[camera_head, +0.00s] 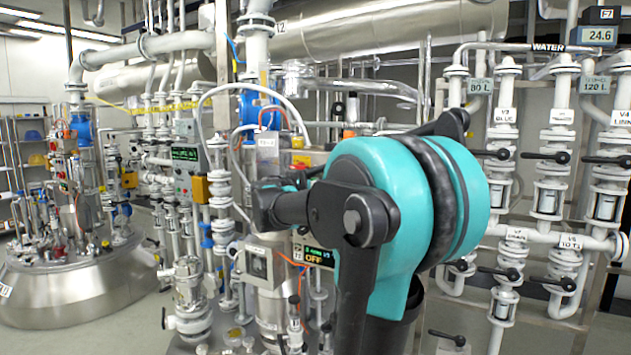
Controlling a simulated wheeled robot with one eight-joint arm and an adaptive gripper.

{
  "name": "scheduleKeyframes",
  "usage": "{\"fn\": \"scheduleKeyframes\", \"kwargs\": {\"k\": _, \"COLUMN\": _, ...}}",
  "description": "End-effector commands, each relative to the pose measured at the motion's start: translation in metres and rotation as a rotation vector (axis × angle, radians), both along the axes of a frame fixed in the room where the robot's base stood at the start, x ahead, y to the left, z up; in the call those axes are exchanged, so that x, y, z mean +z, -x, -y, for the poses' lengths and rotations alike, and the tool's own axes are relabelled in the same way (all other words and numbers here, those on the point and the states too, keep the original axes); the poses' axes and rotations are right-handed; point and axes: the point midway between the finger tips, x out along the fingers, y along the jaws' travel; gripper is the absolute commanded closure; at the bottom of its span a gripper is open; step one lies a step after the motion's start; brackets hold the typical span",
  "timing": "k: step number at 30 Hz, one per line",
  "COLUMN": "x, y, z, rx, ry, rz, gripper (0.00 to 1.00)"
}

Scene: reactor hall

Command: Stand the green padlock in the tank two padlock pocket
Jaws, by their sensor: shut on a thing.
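My arm's dark end, with my gripper (268,206), reaches left in front of the crowded pipework at the middle. The gripper is small and partly masked by my own dark links and large teal joint. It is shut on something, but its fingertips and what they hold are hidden. I cannot make out the green padlock or the padlock pocket. A black display (316,257) reading OFF, with a line that seems to begin with 2, sits just below and right of the gripper.
A steel vessel (75,290) with a domed top stands at the left. White pipes with black-handled valves (551,156) fill the right. A green-screened control box (186,160) is left of the gripper. Dense pipes crowd the middle; some bare floor (125,325) shows at the lower left.

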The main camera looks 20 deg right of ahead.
Motion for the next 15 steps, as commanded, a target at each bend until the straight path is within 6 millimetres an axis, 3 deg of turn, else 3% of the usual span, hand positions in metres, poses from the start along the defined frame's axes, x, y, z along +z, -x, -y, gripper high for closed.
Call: {"fn": "scheduleKeyframes", "kwargs": {"k": 15, "x": -0.0052, "y": 0.0000, "z": 0.0000, "rx": 0.000, "ry": 0.000, "rz": 0.000, "gripper": 0.92}}
